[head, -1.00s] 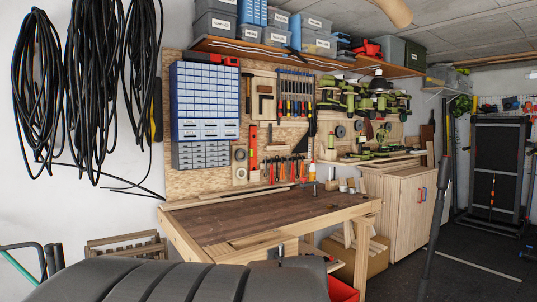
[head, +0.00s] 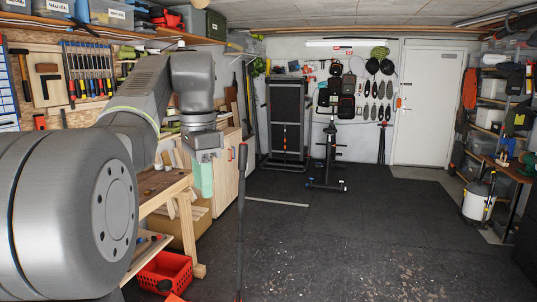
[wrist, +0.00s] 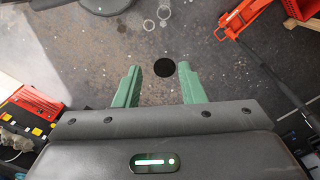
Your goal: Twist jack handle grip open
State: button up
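The jack handle (head: 240,220) is a long dark pole standing nearly upright in the head view, its grip (head: 243,158) at the top. In the wrist view the orange-red jack (wrist: 236,16) lies at the top right, and its dark handle (wrist: 268,73) runs toward the right edge.
The wooden workbench (head: 160,188) and a red crate (head: 165,275) are at the left. A wooden cabinet (head: 228,165) stands behind the handle. Dark open floor (head: 350,235) spreads to the right. In the wrist view, a red-and-black case (wrist: 30,118) lies at the left edge.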

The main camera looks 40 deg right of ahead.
aim_at(243, 156)
jog(key=i+l+z, duration=0.1)
jog(key=i+z, duration=0.7)
jog(key=i+j+z, duration=0.2)
jog(key=i+z, duration=0.2)
jog(key=i+j, duration=0.25)
jog(key=i, duration=0.15)
jog(key=i+j, duration=0.2)
jog(key=i, duration=0.25)
jog(key=i+j, duration=0.25)
jog(key=i, duration=0.15)
jog(key=z, duration=0.05)
